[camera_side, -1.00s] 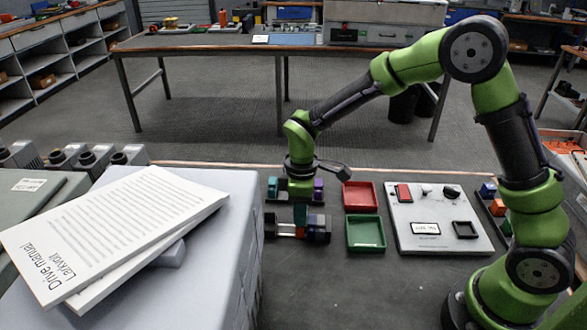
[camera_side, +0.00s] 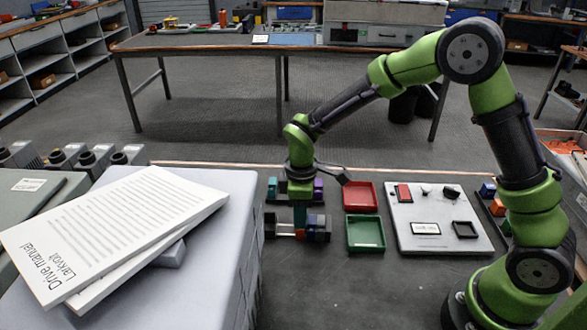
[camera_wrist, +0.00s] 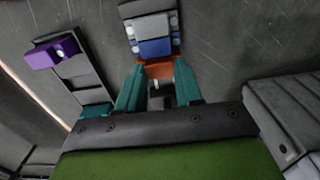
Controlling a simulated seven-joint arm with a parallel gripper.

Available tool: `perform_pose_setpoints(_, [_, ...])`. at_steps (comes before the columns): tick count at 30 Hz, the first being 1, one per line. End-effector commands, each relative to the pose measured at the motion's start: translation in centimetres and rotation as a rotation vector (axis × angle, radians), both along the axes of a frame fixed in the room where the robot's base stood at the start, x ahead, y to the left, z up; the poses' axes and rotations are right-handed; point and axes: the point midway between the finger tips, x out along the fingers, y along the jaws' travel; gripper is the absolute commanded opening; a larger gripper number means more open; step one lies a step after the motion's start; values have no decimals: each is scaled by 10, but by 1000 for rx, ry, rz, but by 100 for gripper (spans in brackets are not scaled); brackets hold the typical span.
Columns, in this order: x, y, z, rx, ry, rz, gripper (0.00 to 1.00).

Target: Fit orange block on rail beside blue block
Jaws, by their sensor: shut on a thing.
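The orange block (camera_wrist: 160,71) is between the two teal fingertips of my gripper (camera_wrist: 158,85) in the wrist view. My gripper is shut on it. The blue block (camera_wrist: 155,47) is directly beyond the orange block, very close or touching; a grey block (camera_wrist: 151,27) is beyond that. In the side view my gripper (camera_side: 300,226) points down at the near rail (camera_side: 284,236).
A second rail with a purple block (camera_wrist: 52,53) lies to the left in the wrist view. A red tray (camera_side: 360,197) and a green tray (camera_side: 366,234) stand right of the rails. A pale panel (camera_side: 437,230) lies farther right. A manual (camera_side: 110,235) lies at the left.

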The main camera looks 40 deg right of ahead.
Motion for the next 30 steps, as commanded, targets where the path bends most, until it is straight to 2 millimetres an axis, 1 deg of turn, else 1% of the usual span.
perform_pose_setpoints(6, [0,0,-3,0,1,0,8])
perform_pose_setpoints(7, [0,0,-3,1,1,0,37])
perform_pose_setpoints(12, [0,0,-3,1,1,0,63])
perform_pose_setpoints(13, [0,0,-2,0,0,0,65])
perform_pose_setpoints(22, [0,0,-1,0,0,0,65])
perform_pose_setpoints(30, [0,0,20,1,-2,0,65])
